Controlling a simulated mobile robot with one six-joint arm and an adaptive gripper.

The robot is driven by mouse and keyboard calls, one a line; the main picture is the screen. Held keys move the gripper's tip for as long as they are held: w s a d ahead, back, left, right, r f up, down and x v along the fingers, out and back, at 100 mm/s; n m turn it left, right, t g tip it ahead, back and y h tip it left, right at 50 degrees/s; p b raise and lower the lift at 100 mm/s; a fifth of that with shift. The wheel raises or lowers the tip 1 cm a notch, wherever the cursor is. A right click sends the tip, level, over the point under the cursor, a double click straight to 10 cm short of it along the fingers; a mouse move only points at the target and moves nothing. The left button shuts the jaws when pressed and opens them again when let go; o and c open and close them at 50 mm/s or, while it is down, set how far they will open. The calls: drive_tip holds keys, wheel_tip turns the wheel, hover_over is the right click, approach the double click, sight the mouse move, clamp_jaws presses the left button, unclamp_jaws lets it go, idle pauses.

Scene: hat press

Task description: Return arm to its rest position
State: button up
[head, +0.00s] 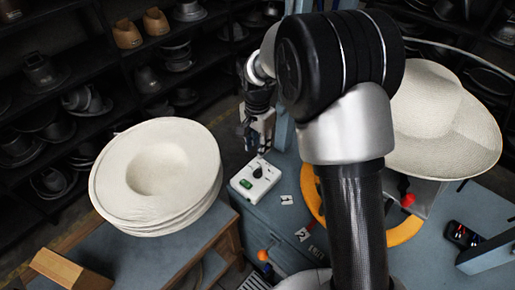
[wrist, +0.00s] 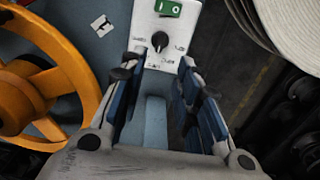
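My gripper (head: 258,128) hangs in the middle of the head view, left of my black and silver arm, near the white control box (head: 255,178). In the wrist view my gripper (wrist: 157,75) has its two blue-padded fingers spread apart with nothing between them. The control box (wrist: 165,35), with a green switch and a black knob, lies beyond the fingertips. My arm is bent, its upper part standing in front of the press.
A stack of cream hats (head: 190,215) sits on a table at left. Another cream hat (head: 425,105) is on the press at right. A yellow handwheel (wrist: 60,80) is left of my gripper in the wrist view. Dark shelves (head: 50,75) with hat moulds stand behind.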

idle(0.4)
drive_tip(key=s+d+r+n+t, duration=0.1)
drive_tip(key=s+d+r+n, duration=0.15)
drive_tip(key=s+r, duration=0.45)
drive_tip(key=s+d+r+n+t, duration=0.15)
drive_tip(key=s+d+r, duration=0.25)
drive_tip(key=r, duration=0.5)
drive_tip(key=s+d+r+n+t, duration=0.1)
drive_tip(key=s+d+n, duration=0.1)
drive_tip(key=s, duration=0.6)
drive_tip(key=s+d+r+n+t, duration=0.1)
drive_tip(key=s+d+n, duration=0.1)
drive_tip(key=s, duration=0.7)
drive_tip(key=shift+s+r+n, duration=0.2)
drive_tip(key=shift+s+n, duration=0.05)
drive_tip(key=shift+n, duration=0.25)
